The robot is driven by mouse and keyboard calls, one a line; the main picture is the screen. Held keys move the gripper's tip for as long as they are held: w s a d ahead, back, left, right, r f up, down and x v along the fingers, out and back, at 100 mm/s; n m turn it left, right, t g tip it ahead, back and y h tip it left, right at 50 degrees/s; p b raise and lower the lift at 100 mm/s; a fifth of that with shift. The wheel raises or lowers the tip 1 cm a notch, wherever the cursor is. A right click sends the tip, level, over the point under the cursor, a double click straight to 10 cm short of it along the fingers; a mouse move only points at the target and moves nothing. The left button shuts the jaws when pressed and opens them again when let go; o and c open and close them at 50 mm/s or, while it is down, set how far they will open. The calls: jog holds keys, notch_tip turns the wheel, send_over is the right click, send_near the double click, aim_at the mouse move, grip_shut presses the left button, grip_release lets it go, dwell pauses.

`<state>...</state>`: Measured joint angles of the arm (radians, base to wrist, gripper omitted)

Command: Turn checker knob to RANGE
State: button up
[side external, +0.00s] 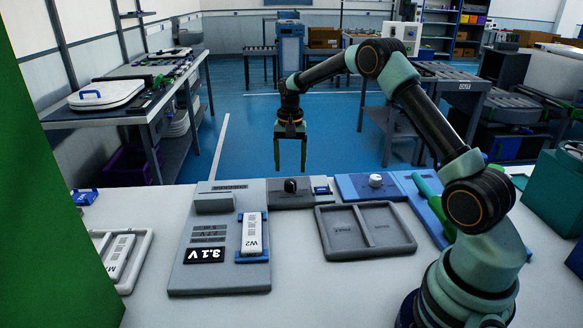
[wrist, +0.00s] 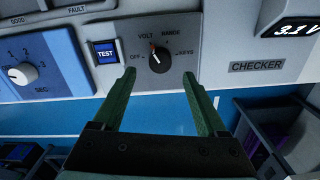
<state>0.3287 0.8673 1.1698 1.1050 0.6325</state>
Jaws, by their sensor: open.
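The checker knob (wrist: 159,60) is black and round, on a grey panel with the labels OFF, VOLT, RANGE and KEYS around it. Its pointer mark leans up and left, toward VOLT. In the side view the knob (side external: 290,185) stands on the small grey panel behind the trays. My gripper (side external: 290,166) points down above and behind that panel, apart from the knob. In the wrist view my gripper (wrist: 162,80) is open and empty, its two green fingers spread on either side below the knob.
A blue TEST button (wrist: 105,52) sits left of the knob. The checker display (side external: 206,255) reads 3.1 V, beside a white W2 module (side external: 252,235) in a blue holder. A blue panel with a white knob (side external: 375,180) and an empty two-part tray (side external: 365,230) stand nearby.

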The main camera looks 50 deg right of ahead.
aim_at(290, 182)
jog(key=shift+f, duration=2.8)
grip_shut()
jog(key=shift+m, duration=0.4)
jog(key=m, duration=0.4)
jog(key=shift+m, duration=0.3)
jog(key=m, duration=0.5)
jog(key=shift+r, duration=0.1)
jog(key=shift+m, duration=0.3)
